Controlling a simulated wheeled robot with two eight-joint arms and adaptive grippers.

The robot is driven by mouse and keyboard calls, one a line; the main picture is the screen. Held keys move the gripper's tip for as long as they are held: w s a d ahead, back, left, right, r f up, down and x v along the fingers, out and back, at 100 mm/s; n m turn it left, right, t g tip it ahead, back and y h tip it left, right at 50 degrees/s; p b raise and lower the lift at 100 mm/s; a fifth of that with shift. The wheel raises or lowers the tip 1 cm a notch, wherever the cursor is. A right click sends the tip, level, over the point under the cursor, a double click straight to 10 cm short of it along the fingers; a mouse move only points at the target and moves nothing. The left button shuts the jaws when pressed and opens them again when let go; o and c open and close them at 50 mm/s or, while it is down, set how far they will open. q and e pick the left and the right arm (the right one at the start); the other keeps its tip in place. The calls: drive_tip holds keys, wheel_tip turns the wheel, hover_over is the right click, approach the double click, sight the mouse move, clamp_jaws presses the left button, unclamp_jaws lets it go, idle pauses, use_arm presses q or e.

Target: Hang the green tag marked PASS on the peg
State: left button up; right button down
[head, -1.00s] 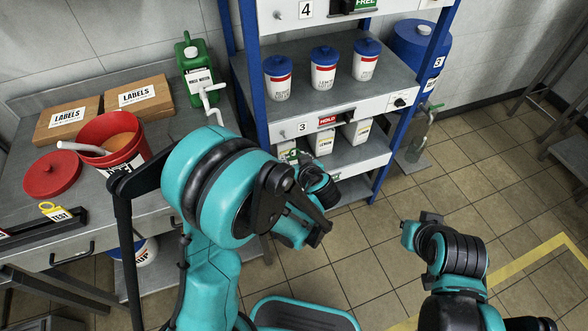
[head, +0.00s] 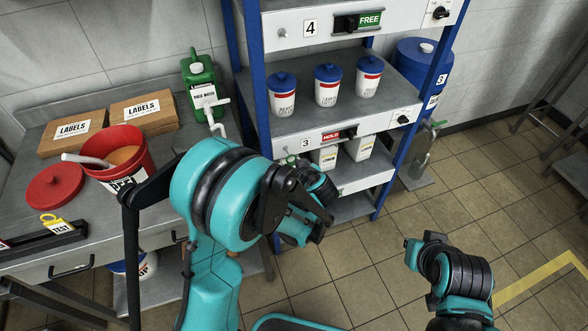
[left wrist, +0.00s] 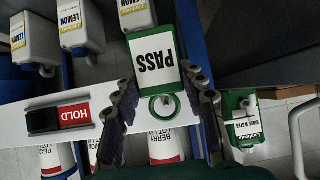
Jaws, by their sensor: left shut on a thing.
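The green tag with a white PASS label (left wrist: 154,58) shows upside down in the left wrist view. My left gripper (left wrist: 163,88) is shut on it, with a dark finger at each side of its ring end. A pale round shape shows inside the tag's ring; I cannot tell whether it is the peg or whether the ring is around it. In the head view my left gripper (head: 301,164) is at the row 3 shelf strip (head: 345,134), left of the HOLD sign, and partly hidden by my arm. My right gripper (head: 413,250) is low over the floor, its fingers unclear.
Several white tubs with blue lids, such as this one (head: 327,86), stand above the strip, and LEMON containers (head: 325,157) below. A green jerrycan (head: 201,88) stands left of the blue rack post. The bench (head: 30,140) holds a red bucket (head: 118,160).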

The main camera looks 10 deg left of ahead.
use_arm(q)
drive_tip(key=w+a, duration=0.1)
drive_tip(key=w+a+f, duration=0.1)
drive_tip(key=w, duration=0.1)
idle(0.4)
drive_tip(key=shift+o, duration=0.2)
drive_tip(key=shift+w+a, duration=0.1)
idle(0.4)
drive_tip(key=o, duration=0.7)
drive_tip(key=shift+o, duration=0.8)
drive_tip(key=shift+w+a+f, duration=0.15)
drive_tip(key=shift+w, duration=0.1)
drive_tip(key=shift+s, duration=0.1)
drive_tip(key=shift+s, duration=0.1)
